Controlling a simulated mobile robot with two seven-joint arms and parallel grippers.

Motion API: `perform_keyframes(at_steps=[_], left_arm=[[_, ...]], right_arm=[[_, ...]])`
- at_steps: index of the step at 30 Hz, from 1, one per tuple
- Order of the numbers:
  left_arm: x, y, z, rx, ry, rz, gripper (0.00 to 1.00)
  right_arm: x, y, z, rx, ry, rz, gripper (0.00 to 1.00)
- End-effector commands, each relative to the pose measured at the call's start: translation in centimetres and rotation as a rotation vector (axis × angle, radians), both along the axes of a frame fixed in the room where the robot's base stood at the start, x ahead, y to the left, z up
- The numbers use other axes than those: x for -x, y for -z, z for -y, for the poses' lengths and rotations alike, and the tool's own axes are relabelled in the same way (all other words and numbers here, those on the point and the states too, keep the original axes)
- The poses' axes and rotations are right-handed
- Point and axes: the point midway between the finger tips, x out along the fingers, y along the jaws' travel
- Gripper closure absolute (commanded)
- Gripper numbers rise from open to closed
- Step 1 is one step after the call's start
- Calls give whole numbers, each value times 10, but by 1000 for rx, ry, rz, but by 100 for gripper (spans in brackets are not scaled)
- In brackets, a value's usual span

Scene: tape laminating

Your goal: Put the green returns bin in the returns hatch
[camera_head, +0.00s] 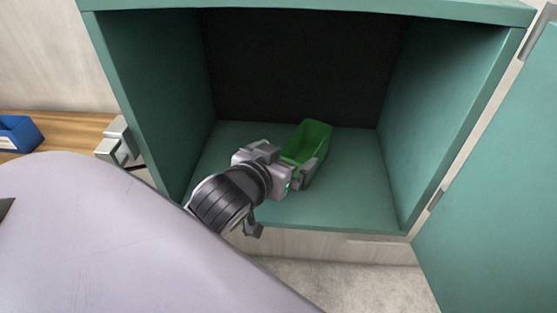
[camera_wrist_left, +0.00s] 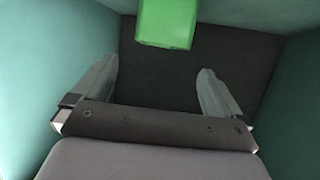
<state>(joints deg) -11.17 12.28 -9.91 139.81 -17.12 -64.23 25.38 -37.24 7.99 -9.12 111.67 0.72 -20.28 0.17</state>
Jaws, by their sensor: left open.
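The green returns bin (camera_head: 308,141) stands inside the returns hatch (camera_head: 353,208), a teal box with an open front and a dark back wall. The bin is on the hatch floor, near the middle. My left gripper (camera_head: 298,172) is inside the hatch at the near side of the bin and hides part of it. In the left wrist view its two fingers (camera_wrist_left: 158,70) are spread, with nothing between them. The green bin also shows in the left wrist view (camera_wrist_left: 168,22), at the top, beyond the fingertips. I cannot tell whether a finger touches the bin. My right gripper is out of view.
The teal hatch door (camera_head: 493,190) stands swung open on the right. The hatch side walls stand on both sides of my left arm. A blue bin (camera_head: 18,134) sits on a wooden surface (camera_head: 65,127) at the left. A grey metal part (camera_head: 117,140) stands near the hatch's left edge.

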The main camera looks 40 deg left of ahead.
Motion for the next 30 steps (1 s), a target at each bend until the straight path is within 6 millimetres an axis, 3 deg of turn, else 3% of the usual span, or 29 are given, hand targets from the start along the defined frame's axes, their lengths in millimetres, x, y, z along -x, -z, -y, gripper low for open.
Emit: perform_keyframes(at_steps=[8,30], left_arm=[[20,-8,3,1,-1,-1,0],[20,-8,3,-1,-2,0,0]], right_arm=[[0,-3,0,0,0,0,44],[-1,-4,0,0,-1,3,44]])
